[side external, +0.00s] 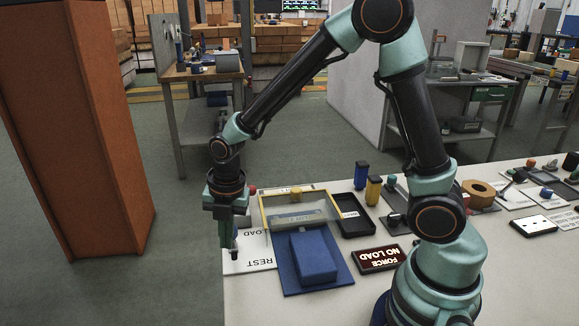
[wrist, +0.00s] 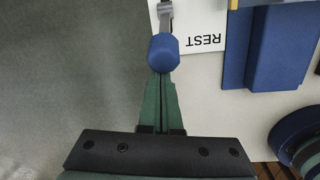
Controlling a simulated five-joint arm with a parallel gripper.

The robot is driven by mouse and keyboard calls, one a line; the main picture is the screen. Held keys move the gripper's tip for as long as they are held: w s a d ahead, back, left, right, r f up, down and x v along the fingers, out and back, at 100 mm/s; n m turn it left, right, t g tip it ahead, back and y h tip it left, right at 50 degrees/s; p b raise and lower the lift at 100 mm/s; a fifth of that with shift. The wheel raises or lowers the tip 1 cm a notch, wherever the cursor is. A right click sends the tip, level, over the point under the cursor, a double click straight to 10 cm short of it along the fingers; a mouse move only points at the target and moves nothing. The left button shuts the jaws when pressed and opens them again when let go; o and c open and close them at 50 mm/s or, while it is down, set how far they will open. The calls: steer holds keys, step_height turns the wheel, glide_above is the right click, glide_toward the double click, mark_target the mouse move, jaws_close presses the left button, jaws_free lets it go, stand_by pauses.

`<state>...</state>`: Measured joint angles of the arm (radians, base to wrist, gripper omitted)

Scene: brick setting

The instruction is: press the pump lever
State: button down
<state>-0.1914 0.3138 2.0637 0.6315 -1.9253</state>
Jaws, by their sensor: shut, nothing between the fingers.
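The lever, with a blue rounded knob (wrist: 164,54) on a grey stem (wrist: 165,14), stands at the edge of a white plate marked REST (wrist: 203,38). In the side view, the plate (side external: 262,258) lies at the table's left edge, also lettered LOAD. My gripper (side external: 228,243) points down over that edge; its green fingers hide most of the lever there. In the wrist view, my gripper (wrist: 160,76) is shut with nothing between its fingers, its tips right at the knob. I cannot tell whether they touch it.
A blue block (side external: 313,257) on a blue base stands right of the plate, before a yellow-framed clear panel (side external: 300,208). A sign reading FORCE NO LOAD (side external: 379,259) and a black tray (side external: 350,215) lie further right. Floor is open left of the table.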

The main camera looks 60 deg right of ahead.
steer(key=shift+w+d+r+g, duration=0.5)
steer(key=shift+w+d+r, duration=0.05)
steer(key=shift+w+d, duration=0.1)
steer(key=w+d, duration=0.7)
steer(key=shift+r, duration=0.4)
steer(key=shift+d, duration=0.1)
stand_by(0.3)
steer(key=s+a+r, duration=0.2)
steer(key=a, duration=0.3)
steer(key=w+d+r, duration=0.4)
steer(key=d+r, duration=0.2)
steer(key=r, duration=0.1)
